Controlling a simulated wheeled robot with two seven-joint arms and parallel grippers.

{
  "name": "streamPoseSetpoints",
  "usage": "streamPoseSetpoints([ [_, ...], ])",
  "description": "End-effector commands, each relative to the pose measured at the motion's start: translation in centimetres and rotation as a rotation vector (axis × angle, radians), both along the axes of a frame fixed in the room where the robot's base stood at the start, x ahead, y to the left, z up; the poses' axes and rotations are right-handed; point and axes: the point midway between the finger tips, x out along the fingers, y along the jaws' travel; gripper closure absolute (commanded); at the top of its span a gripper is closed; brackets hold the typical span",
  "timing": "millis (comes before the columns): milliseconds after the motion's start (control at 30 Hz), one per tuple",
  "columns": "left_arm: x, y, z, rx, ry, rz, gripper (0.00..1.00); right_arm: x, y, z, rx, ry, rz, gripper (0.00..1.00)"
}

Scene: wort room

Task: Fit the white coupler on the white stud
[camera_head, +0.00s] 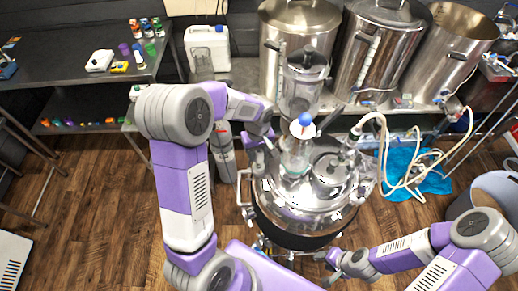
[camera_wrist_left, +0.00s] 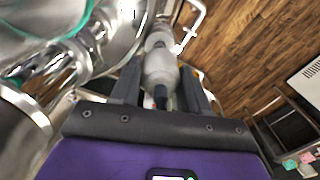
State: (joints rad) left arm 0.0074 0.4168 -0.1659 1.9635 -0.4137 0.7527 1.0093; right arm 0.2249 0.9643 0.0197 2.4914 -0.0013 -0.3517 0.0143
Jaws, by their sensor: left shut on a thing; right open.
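My left gripper (camera_head: 264,138) is at the left side of the steel vessel, close to its glass column. In the left wrist view its two dark fingers (camera_wrist_left: 159,84) are shut on a pale grey-white rounded piece with a dark end, which looks like the white coupler (camera_wrist_left: 160,65). In the head view I cannot make out the coupler clearly. A white bent fitting (camera_wrist_left: 190,28) shows just beyond the held piece; I cannot tell whether it is the white stud. My right gripper (camera_head: 333,261) is open and empty, low in front of the vessel.
The steel vessel (camera_head: 300,218) stands in the middle, with a blue knob (camera_head: 305,118) on a white disc above it. Large steel pots (camera_head: 298,50) and a white jug (camera_head: 207,48) stand behind. Pale hoses (camera_head: 403,160) hang at the right. Wooden floor lies open at the left.

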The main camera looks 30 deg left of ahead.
Motion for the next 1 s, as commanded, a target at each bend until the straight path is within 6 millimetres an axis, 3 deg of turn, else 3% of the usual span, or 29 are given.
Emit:
streamPoseSetpoints([
  [100,0.0,0.0,-1.7,0.000,0.001,0.000,0.86,0.0,0.0,-1.3,0.000,-0.001,0.000,0.57],
  [333,0.0,0.0,-3.5,0.001,0.001,-0.001,0.86,0.0,0.0,-2.6,0.000,-0.001,0.000,0.57],
  [1000,0.0,0.0,-3.7,0.000,0.000,-0.001,0.86,0.0,0.0,-2.7,0.000,-0.001,0.000,0.57],
])
